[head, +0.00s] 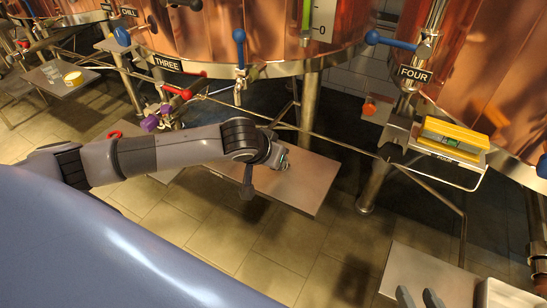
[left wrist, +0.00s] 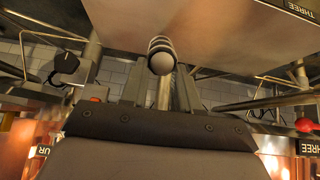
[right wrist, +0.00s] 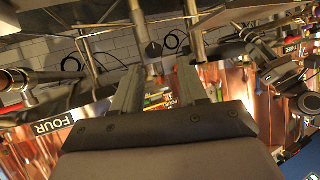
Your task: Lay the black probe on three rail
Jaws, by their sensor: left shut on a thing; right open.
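My left gripper (head: 281,160) hangs over a flat metal shelf below the THREE plate (head: 167,64). In the left wrist view it is shut on a dark, banded cylinder with a rounded grey end, seemingly the black probe (left wrist: 161,55). My right gripper (head: 420,298) is open and empty at the bottom right.
The shelf (head: 313,185) has bare room around my left gripper. A black fitting (head: 390,153) sits on the rail. Blue (head: 240,35) and red (head: 178,92) valve handles stick out of tank three. Metal legs stand behind.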

